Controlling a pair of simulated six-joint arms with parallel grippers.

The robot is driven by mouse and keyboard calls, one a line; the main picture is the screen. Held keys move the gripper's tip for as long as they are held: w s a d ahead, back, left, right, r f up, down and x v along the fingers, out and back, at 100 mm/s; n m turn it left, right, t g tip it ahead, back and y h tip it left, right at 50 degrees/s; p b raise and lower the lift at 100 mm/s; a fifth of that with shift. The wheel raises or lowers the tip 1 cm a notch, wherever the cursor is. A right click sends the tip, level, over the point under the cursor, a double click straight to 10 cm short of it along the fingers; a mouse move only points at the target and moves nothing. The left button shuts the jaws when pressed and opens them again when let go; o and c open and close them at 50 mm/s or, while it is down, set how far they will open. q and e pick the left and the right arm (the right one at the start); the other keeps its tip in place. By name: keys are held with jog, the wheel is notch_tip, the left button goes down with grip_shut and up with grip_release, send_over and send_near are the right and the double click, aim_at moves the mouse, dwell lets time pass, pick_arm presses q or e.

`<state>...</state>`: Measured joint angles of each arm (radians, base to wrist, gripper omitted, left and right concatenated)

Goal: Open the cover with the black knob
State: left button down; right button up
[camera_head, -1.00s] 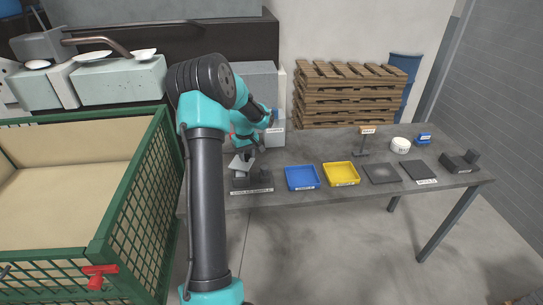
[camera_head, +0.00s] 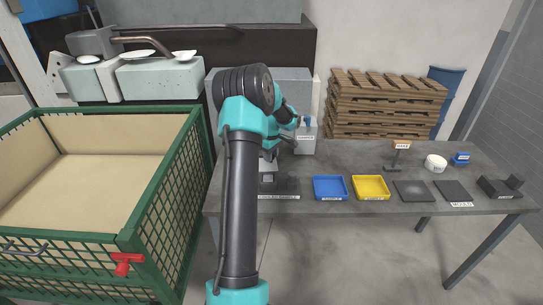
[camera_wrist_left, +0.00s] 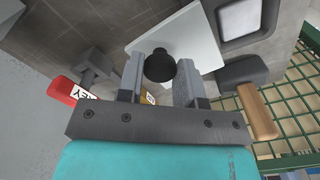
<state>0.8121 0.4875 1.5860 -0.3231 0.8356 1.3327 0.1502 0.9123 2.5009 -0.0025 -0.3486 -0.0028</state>
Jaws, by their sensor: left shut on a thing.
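The black knob (camera_wrist_left: 159,66) stands on a pale flat cover (camera_wrist_left: 203,50) in the left wrist view. My left gripper (camera_wrist_left: 159,75) is shut on the knob, one finger on each side of it. In the head view my left gripper (camera_head: 269,155) is over a dark labelled fixture (camera_head: 286,186) at the left end of the table. A pale part, probably the cover, shows just below the gripper, mostly hidden by my arm. I cannot tell how far the cover is raised. My right gripper is in neither view.
A blue tray (camera_head: 330,188) and a yellow tray (camera_head: 370,187) stand right of the fixture on the grey table (camera_head: 345,158). A green mesh crate (camera_head: 168,190) is to the left. In the left wrist view, a wooden-handled thing (camera_wrist_left: 258,112) and a red-ended thing (camera_wrist_left: 63,90) are near the fingers.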

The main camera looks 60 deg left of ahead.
pick_arm(q)
jog(key=c, duration=0.8)
grip_release()
jog(key=shift+r, duration=0.15)
notch_tip(320, 180, up, 17)
jog(key=shift+r, duration=0.1)
dwell(0.3)
